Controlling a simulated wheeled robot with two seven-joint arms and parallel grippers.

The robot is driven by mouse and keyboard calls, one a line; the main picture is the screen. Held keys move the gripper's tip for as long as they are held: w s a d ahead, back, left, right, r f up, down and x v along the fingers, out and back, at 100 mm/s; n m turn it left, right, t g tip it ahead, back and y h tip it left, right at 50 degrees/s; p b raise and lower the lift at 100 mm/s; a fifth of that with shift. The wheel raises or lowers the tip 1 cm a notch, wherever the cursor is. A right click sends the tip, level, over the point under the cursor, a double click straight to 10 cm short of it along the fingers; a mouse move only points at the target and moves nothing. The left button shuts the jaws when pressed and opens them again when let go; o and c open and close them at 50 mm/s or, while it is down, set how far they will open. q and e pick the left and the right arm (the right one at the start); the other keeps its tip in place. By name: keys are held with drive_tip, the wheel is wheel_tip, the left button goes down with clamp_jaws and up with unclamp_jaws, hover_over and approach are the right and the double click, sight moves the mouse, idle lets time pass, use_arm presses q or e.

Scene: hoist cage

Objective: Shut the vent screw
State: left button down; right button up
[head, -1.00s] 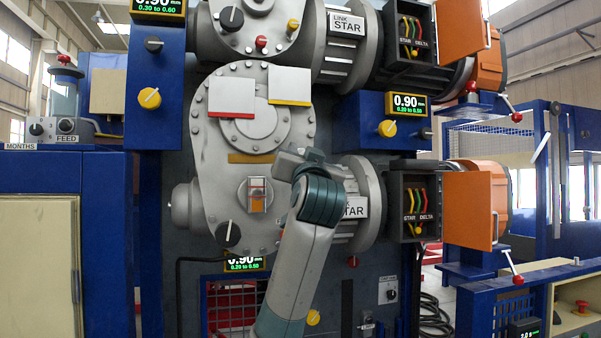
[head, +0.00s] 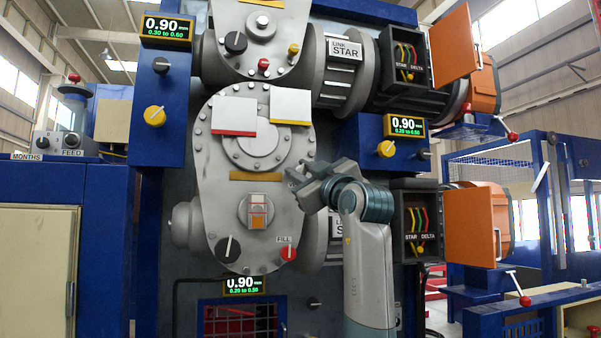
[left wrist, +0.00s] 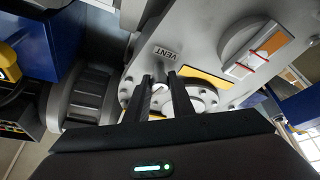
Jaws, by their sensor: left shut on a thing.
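My left gripper (head: 292,178) is at the right edge of the lower grey gear housing (head: 215,205) in the head view. In the left wrist view its two dark fingers (left wrist: 164,88) are shut on a small pale grey screw head (left wrist: 160,92), the vent screw. A VENT label (left wrist: 165,53) is just above it in that view. In the head view the gripper hides the screw and its label. How far the screw is turned cannot be told. My right gripper is in neither view.
A red FILL plug (head: 288,253) and a black knob (head: 228,250) sit low on the housing. A sight glass (head: 257,211) is left of my gripper. An open STAR/DELTA box (head: 417,228) with an orange door (head: 475,223) stands right of my arm.

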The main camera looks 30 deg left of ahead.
use_arm(q)
drive_tip(key=shift+n, duration=0.6)
drive_tip(key=c, duration=1.5)
unclamp_jaws()
drive_tip(key=shift+c, duration=0.2)
drive_tip(key=shift+d, duration=0.1)
drive_tip(key=shift+s+d+f+b, duration=0.2)
drive_tip(key=shift+d+f+b, duration=0.05)
drive_tip(key=shift+d+b, duration=0.1)
use_arm(e)
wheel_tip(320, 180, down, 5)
drive_tip(key=b, duration=0.4)
use_arm(q)
drive_tip(key=b+v, duration=0.2)
drive_tip(key=v, duration=1.4)
drive_tip(key=shift+d, duration=0.3)
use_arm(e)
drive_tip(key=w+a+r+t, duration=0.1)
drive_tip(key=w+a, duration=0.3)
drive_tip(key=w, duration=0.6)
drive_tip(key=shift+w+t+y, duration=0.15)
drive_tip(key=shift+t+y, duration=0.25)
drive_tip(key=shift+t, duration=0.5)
use_arm(q)
drive_tip(key=shift+w, duration=0.1)
